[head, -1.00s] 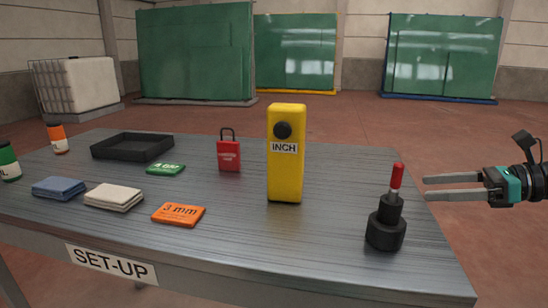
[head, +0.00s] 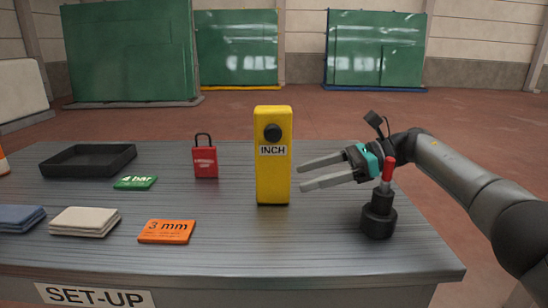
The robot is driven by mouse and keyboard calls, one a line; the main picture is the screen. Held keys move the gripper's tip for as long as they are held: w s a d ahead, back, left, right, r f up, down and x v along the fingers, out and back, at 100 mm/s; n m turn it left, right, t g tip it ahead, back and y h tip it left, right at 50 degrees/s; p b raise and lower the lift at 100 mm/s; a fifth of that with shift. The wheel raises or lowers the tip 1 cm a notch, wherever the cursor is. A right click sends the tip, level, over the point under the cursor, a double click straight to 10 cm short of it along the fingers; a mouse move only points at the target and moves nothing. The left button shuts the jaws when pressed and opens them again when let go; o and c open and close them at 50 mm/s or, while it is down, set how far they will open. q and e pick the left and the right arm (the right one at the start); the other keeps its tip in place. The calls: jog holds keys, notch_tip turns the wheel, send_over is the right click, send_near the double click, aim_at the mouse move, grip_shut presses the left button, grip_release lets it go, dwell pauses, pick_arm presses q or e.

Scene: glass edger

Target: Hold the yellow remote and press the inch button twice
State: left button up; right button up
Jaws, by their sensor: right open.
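The yellow remote (head: 273,181) stands upright on the set-up table in the head view. A small gap shows between the fingertips and the remote. My left gripper is not in view.
A black base with a red-tipped lever (head: 379,213) stands below my right wrist. The table (head: 230,255) also holds a red padlock (head: 205,161), an orange 3 mm tag (head: 167,231), a green 4 bar tag (head: 136,183), folded cloths (head: 84,221) and a black tray (head: 88,161).

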aim_at(279, 184)
jog(key=shift+a+f, duration=0.1)
jog(key=shift+a, duration=0.35)
jog(key=shift+p+x, duration=0.7)
jog(key=shift+x, duration=0.3)
jog(key=b+x, duration=0.1)
jog(key=x, duration=0.2)
jog(key=shift+f, duration=0.1)
pick_arm(q)
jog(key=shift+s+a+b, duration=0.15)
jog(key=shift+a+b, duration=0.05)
jog(key=shift+b, duration=0.1)
pick_arm(e)
jog(key=shift+a+f, duration=0.1)
jog(key=shift+a, duration=0.35)
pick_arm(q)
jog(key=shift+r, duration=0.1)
pick_arm(e)
jog(key=c, duration=0.8)
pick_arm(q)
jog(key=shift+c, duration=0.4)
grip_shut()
